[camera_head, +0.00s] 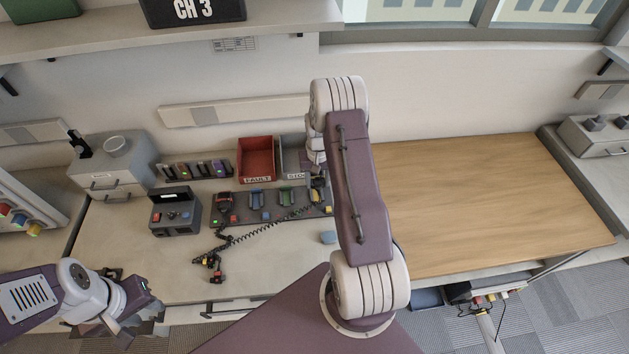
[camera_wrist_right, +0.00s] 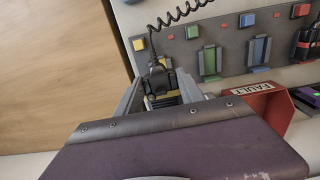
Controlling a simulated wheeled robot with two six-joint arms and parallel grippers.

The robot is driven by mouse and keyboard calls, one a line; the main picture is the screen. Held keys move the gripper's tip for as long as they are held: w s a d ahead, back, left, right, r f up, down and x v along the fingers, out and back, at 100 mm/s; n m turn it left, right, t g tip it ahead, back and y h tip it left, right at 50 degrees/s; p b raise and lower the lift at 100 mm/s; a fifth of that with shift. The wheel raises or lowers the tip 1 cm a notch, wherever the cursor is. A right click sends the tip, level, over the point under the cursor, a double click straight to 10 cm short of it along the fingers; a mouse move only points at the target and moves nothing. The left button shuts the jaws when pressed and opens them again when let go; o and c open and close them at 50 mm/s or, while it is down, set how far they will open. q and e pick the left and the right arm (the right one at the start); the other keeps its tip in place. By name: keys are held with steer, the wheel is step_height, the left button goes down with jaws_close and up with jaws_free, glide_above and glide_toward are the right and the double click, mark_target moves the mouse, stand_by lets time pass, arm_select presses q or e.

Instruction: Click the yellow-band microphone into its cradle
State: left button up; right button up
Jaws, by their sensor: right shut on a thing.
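My right gripper (camera_head: 317,182) is over the right end of the cradle strip, partly hidden by its own arm. In the right wrist view it is shut on a black microphone (camera_wrist_right: 158,76) with a yellow band (camera_wrist_right: 173,98), and a coiled cord leads from the microphone's end. The yellow cradle (camera_head: 315,197) is at the strip's right end, beside the gripper. The wrist view shows a yellow square marker (camera_wrist_right: 140,44) near the microphone; whether the microphone touches the cradle cannot be told. My left gripper (camera_head: 140,312) is low at the left, empty, its finger gap unclear.
The blue cradle (camera_head: 257,198) and green cradle (camera_head: 287,198) look empty. A dark handset (camera_head: 224,200) occupies the left end. A red FAULT bin (camera_head: 256,158) stands behind. A coiled cord (camera_head: 270,222) crosses the desk to dark items (camera_head: 214,262). The wooden top (camera_head: 480,200) is clear.

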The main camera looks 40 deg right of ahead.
steer(key=shift+d+f, duration=0.1)
steer(key=shift+f, duration=0.3)
steer(key=shift+f+b, duration=2.05)
steer(key=shift+f, duration=0.5)
steer(key=shift+f+b, duration=0.75)
steer(key=shift+f, duration=0.4)
steer(key=o, duration=1.3)
steer(key=shift+o, duration=0.2)
